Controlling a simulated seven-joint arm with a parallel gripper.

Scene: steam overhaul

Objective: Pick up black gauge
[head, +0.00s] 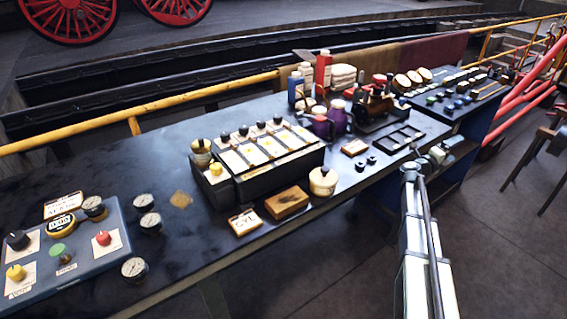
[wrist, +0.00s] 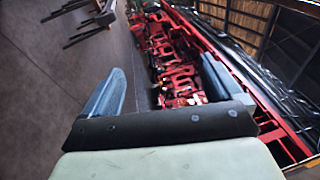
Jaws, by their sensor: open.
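Several round gauges with black rims and pale dials are at the left of the workbench in the head view. One gauge (head: 134,269) lies near the front edge, two more (head: 151,222) (head: 144,202) lie behind it, and another (head: 94,206) is by the back corner of the control panel. I cannot tell which one the task means. My gripper (head: 450,146) is past the bench's front edge at the right, far from the gauges. The wrist view shows its two blue-grey fingers (wrist: 163,68) apart with nothing between them. No gauge shows there.
A blue-grey control panel (head: 75,262) with coloured knobs sits left of the gauges. A black switch box (head: 265,160), a wooden block (head: 286,203) and a round cream pot (head: 323,181) stand mid-bench. A yellow rail (head: 200,95) runs behind. Bench surface around the gauges is mostly clear.

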